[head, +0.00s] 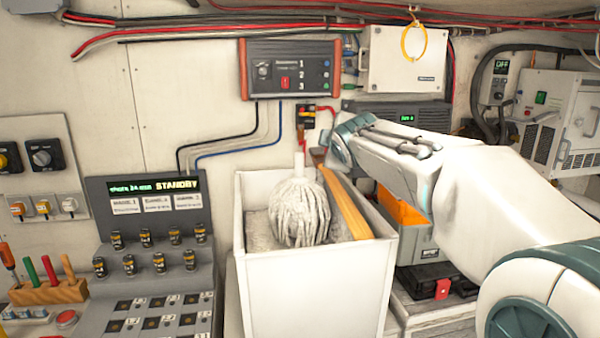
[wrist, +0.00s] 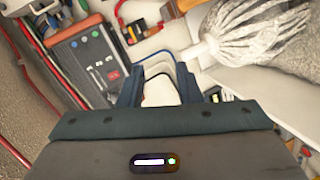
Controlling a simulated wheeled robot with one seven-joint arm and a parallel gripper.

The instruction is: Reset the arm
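My arm reaches in from the right in the head view, and my gripper (head: 338,143) is at its far end, above the back right corner of a white bin. Its fingers are hard to make out there. In the wrist view my gripper (wrist: 158,84) shows two dark blue fingers standing apart. Pale wall and thin cables show between them, and I see no held object.
The white bin (head: 314,290) holds a mop head (head: 299,212) and a wooden plank (head: 346,204). A control box (head: 291,69) hangs on the wall behind. A console (head: 150,255) stands left, and a grey cabinet with an orange opening (head: 404,212) stands right.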

